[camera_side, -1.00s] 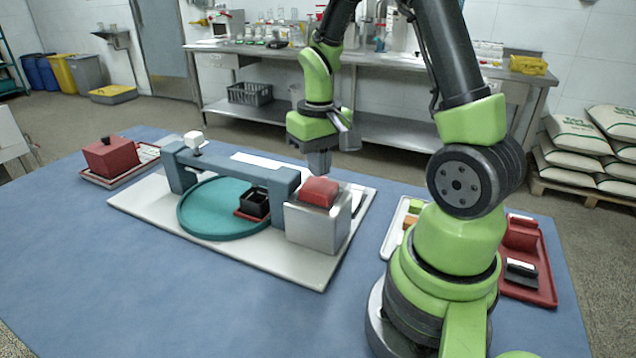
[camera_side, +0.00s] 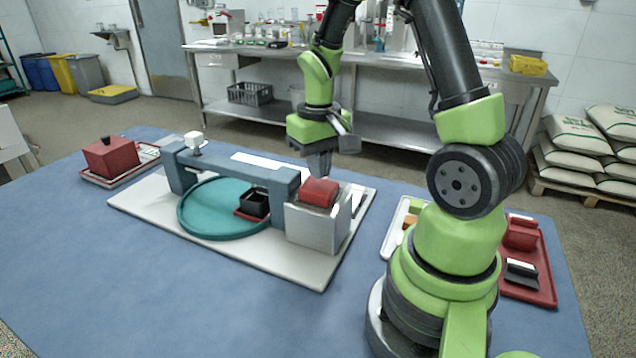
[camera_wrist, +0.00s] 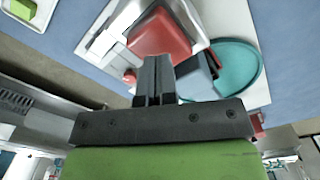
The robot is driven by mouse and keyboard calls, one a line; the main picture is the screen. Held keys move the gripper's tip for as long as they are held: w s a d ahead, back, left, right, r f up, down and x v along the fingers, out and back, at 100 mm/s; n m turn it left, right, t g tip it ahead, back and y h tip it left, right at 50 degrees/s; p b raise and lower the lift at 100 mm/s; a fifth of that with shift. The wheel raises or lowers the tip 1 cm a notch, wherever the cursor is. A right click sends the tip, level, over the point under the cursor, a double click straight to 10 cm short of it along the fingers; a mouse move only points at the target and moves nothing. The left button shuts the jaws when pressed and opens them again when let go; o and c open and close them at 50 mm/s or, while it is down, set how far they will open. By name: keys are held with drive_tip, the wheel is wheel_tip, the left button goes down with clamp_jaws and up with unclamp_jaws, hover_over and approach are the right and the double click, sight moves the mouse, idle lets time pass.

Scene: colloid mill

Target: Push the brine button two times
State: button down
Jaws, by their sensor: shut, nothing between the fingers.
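A red block-shaped button (camera_side: 320,192) sits on top of a silver metal box (camera_side: 318,224) at the right end of the machine. I see no label that names it as the brine button. In the wrist view the red button (camera_wrist: 158,36) lies just beyond the fingertips. My gripper (camera_side: 319,176) is shut and empty, pointing down at the button's far edge. In the wrist view my gripper (camera_wrist: 155,62) shows its two fingers together. I cannot tell whether the fingertips touch the button.
A teal round dish (camera_side: 215,215) with a small black box (camera_side: 254,203) sits under a blue-grey bridge (camera_side: 235,172). A red lidded box (camera_side: 110,157) stands at the left. A red tray (camera_side: 545,275) lies at the right. The front left table is clear.

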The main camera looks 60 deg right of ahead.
sight(319, 185)
drive_tip(key=shift+f, duration=1.9)
idle(0.4)
drive_tip(key=shift+r, duration=3.8)
drive_tip(key=shift+f, duration=1.65)
drive_tip(key=shift+f, duration=0.9)
